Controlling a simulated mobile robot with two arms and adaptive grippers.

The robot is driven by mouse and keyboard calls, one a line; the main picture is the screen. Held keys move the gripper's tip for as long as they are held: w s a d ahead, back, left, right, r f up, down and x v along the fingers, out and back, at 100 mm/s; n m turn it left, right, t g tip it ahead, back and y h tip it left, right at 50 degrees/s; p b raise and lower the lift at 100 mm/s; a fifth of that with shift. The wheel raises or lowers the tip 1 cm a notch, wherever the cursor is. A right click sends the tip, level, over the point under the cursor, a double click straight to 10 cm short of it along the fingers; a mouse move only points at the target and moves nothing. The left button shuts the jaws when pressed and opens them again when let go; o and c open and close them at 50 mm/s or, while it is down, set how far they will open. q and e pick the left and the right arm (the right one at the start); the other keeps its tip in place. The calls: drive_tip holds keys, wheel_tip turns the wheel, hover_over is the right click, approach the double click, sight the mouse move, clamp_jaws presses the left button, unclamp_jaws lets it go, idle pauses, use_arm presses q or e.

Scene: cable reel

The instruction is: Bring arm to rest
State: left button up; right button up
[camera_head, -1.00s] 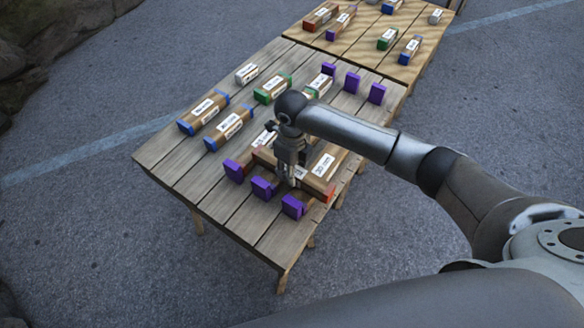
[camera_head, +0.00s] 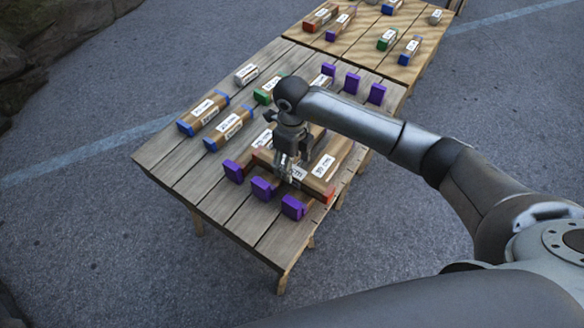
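My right arm reaches in from the right, and its gripper (camera_head: 286,178) points down over the near end of the wooden table (camera_head: 165,157). The gripper is just above or at brown labelled blocks (camera_head: 316,182) with red ends, which lie side by side between purple holders (camera_head: 293,207). The fingers are small and dark against the blocks, so I cannot tell whether they are open, or touching a block. The wrist hides part of the blocks behind it. My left gripper is not in view.
Brown blocks with blue ends (camera_head: 203,112) and green ends (camera_head: 264,94), and a small white-grey block (camera_head: 246,74), lie on the same table. More purple holders (camera_head: 376,93) stand at its far right. A second table (camera_head: 425,60) behind carries more blocks.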

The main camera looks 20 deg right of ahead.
wheel_tip(320, 180, up, 8)
